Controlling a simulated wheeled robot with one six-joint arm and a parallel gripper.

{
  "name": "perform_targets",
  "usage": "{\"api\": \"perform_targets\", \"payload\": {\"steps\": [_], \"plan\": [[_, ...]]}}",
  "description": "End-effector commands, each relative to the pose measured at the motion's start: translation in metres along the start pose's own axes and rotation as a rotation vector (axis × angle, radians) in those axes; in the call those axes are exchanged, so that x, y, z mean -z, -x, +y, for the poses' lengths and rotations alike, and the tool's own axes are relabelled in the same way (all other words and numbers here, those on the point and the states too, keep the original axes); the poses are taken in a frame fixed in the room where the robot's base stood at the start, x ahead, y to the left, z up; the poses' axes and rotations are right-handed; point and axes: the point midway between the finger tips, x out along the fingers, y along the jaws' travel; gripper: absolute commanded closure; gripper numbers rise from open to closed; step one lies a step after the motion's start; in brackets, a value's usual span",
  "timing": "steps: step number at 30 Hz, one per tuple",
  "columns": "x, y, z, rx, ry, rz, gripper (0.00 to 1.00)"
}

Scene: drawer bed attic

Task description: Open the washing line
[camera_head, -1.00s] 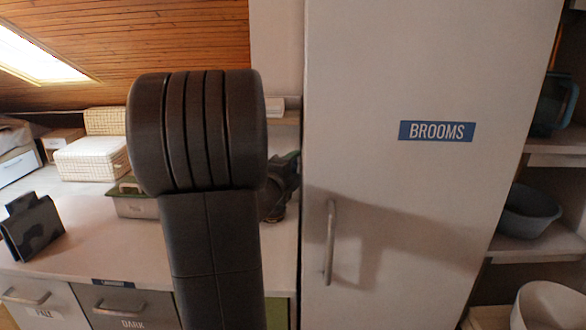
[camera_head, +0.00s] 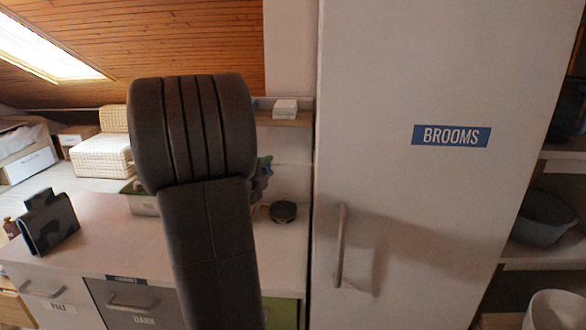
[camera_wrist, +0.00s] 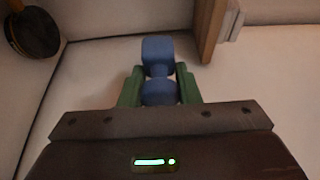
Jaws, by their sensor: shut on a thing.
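My gripper (camera_wrist: 158,86) has green fingers, shut on a blue knob-like piece (camera_wrist: 158,50) in the wrist view. The piece stands out between and beyond the fingers, in front of a pale surface. Whether it is fixed to that surface, or is part of the washing line, I cannot tell. In the head view my arm hides most of the gripper; a small blue-green bit of the gripper or held piece (camera_head: 264,168) shows at the arm's right edge. No line or cord can be made out.
A wooden shelf (camera_head: 284,118) with a white box (camera_head: 285,108) is above. The tall BROOMS cabinet (camera_head: 400,60) stands shut at the right.

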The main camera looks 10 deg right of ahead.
Motion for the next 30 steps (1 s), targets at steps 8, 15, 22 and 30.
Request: {"api": "perform_targets", "payload": {"steps": [8,15,22,30], "plan": [[-0.096,0.040,0.001,-0.002,0.000,-0.007,1.00],[-0.160,0.066,0.001,-0.002,0.000,-0.004,1.00],[-0.197,0.082,0.001,-0.001,0.001,-0.002,1.00],[-0.213,0.088,0.002,-0.002,0.001,-0.001,1.00]]}}
